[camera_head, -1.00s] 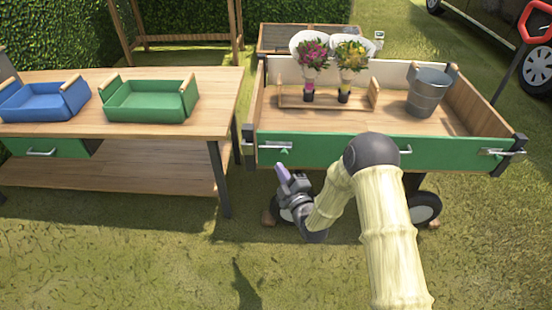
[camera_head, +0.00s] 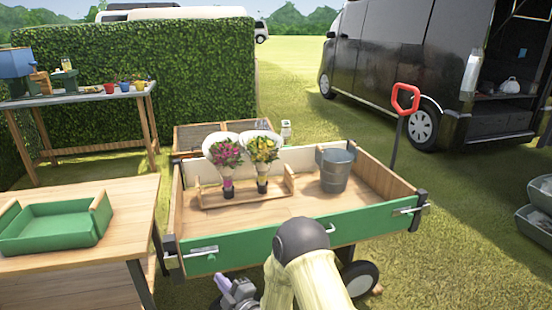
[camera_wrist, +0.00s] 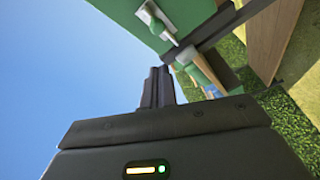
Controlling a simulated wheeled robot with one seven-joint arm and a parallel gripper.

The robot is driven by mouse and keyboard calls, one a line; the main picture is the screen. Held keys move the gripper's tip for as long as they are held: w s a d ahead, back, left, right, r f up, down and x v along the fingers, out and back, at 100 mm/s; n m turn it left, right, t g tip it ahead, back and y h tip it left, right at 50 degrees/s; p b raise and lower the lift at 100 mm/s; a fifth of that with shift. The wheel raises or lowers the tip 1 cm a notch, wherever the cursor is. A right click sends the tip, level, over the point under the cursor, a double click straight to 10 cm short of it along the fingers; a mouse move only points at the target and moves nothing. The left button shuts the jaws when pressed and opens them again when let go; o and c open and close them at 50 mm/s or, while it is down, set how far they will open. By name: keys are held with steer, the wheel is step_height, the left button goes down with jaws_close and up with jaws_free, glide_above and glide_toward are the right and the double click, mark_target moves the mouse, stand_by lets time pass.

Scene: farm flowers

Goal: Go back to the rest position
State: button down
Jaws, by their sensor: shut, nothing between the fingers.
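My gripper (camera_head: 232,291) is low in front of the cart's green front panel, at the bottom of the head view. It is shut and empty, and part of it is cut off by the frame edge. In the wrist view its dark fingers (camera_wrist: 157,87) are together, with blue sky to the left and the cart's green side (camera_wrist: 130,18) above. My arm is bent, with its elbow in front of the cart panel.
The wooden cart (camera_head: 330,232) holds two wrapped bouquets, pink (camera_head: 226,154) and yellow (camera_head: 263,150), in a wooden rack, and a metal bucket (camera_head: 335,170). A green tray (camera_head: 55,227) sits on the left table (camera_head: 132,203). A black van (camera_head: 400,60) stands behind on open grass.

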steer(key=s+d+r+m+g+h, duration=0.1)
steer(key=d+r+m+g+h, duration=0.3)
steer(key=d, duration=0.6)
steer(key=d+r+m+h, duration=0.1)
steer(key=d+m+h, duration=0.45)
steer(key=d, duration=0.45)
steer(key=s+d+r+m+g+h, duration=0.25)
steer(key=s+d+m, duration=0.35)
steer(key=s, duration=0.3)
steer(key=s+d+r+m+g+h, duration=0.15)
steer(key=s+d+m+g, duration=0.25)
steer(key=s+d+m, duration=0.45)
step_height(320, 180, up, 34)
steer(key=s+a+n+p, duration=0.1)
steer(key=n+p, duration=0.1)
steer(key=p, duration=3.2)
steer(key=shift+s+a+r+n+y, duration=0.15)
steer(key=shift+s+a+n+y, duration=0.15)
steer(key=shift+a+n+y, duration=0.1)
